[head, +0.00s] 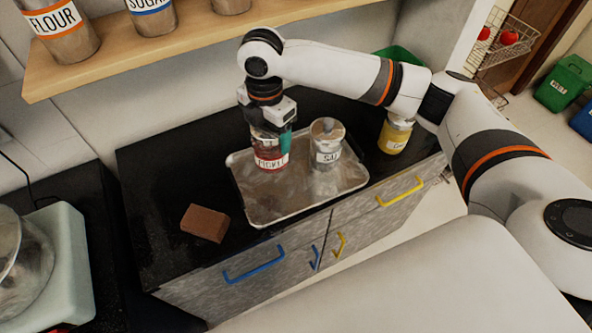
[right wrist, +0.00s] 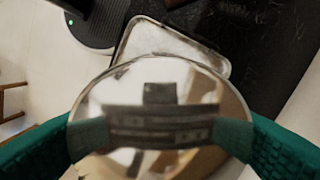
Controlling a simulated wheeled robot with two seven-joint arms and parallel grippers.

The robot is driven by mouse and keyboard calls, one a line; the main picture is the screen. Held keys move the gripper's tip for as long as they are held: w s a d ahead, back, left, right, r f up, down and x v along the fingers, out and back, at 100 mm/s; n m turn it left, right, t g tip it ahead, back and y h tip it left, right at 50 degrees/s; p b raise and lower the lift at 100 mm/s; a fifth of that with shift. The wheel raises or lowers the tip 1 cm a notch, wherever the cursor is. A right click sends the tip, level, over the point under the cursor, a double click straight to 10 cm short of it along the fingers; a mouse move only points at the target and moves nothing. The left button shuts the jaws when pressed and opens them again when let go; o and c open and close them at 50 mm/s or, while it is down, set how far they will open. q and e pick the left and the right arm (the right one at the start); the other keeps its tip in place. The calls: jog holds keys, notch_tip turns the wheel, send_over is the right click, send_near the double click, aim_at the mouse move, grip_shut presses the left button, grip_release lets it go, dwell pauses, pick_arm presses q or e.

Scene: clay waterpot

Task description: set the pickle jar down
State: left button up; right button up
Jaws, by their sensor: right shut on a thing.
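The pickle jar (head: 270,161), with a red band and white label, is upright over the back left part of the metal tray (head: 262,216) in the head view. My right gripper (head: 270,138) comes down from above and is shut on the jar near its top. In the right wrist view, the jar's shiny round lid (right wrist: 160,105) fills the space between the teal fingers of the gripper (right wrist: 160,137). I cannot tell whether the jar's base touches the tray. My left gripper is not in view.
A jar with a white label (head: 327,146) stands on the tray, right of the pickle jar. A yellow jar (head: 395,135) stands at the counter's right. A brown block (head: 205,223) lies left of the tray. The shelf (head: 150,55) overhangs the back left. The black counter left of the tray is mostly clear.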

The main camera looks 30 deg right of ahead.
jog(key=n, duration=0.1)
jog(key=w+n, duration=0.1)
jog(key=n, duration=0.1)
jog(key=shift+w+a+n, duration=0.2)
jog(key=shift+w+n, duration=0.1)
jog(key=shift+f, duration=0.2)
notch_tip(320, 180, down, 10)
jog(key=shift+w+r+p, duration=0.1)
jog(key=shift+r+p, duration=0.1)
jog(key=shift+p, duration=0.55)
jog(key=o, duration=1.5)
jog(key=shift+f, duration=0.2)
jog(key=shift+c, duration=0.2)
notch_tip(320, 180, up, 12)
jog(key=shift+r+b, duration=0.2)
jog(key=shift+b, duration=0.8)
